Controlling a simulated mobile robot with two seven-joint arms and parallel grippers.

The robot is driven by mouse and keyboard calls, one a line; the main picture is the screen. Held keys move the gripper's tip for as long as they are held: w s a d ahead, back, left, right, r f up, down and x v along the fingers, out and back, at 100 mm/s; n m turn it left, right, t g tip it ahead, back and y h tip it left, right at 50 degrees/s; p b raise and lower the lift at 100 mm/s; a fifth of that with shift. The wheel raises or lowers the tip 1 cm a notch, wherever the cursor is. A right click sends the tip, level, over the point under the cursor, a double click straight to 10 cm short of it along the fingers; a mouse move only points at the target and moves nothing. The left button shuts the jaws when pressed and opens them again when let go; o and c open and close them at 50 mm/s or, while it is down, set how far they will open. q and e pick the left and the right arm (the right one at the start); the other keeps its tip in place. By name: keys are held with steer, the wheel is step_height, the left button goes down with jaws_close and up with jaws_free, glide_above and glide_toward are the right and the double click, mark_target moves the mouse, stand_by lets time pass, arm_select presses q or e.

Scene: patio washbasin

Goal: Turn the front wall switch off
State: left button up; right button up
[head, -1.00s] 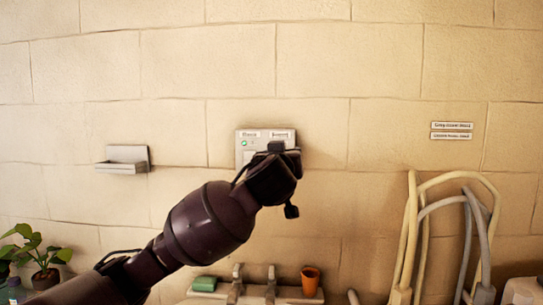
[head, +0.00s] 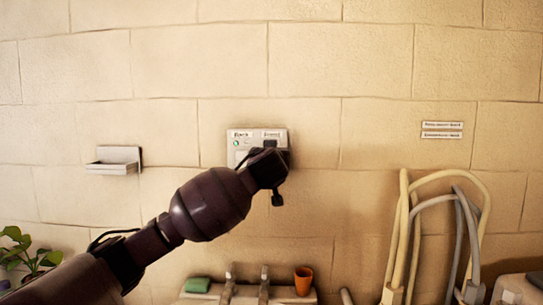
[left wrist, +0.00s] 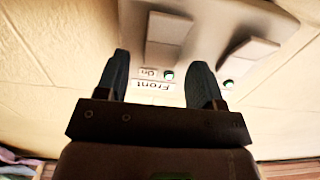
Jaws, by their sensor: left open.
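A pale switch panel (head: 236,152) is fixed to the block wall; it carries two rocker switches and labels. The front switch (left wrist: 170,32) is the rocker in line with that label. The other rocker (left wrist: 247,50) is to its right there, also with a green lamp. My left gripper (left wrist: 160,65) is open, its fingers either side of the label; contact cannot be told. In the head view this gripper (head: 270,160) hides the panel's lower right.
A small wall shelf (head: 114,165) is left of the panel. A green soap (head: 197,285), taps and an orange cup (head: 304,280) are below. Looped hoses (head: 440,220) hang at right under two small labels (head: 442,130). A plant (head: 25,255) is at lower left.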

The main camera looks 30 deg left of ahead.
arm_select(q)
steer(key=shift+w+a, duration=0.3)
steer(key=shift+w, duration=0.15)
arm_select(e)
steer(key=shift+w, duration=0.15)
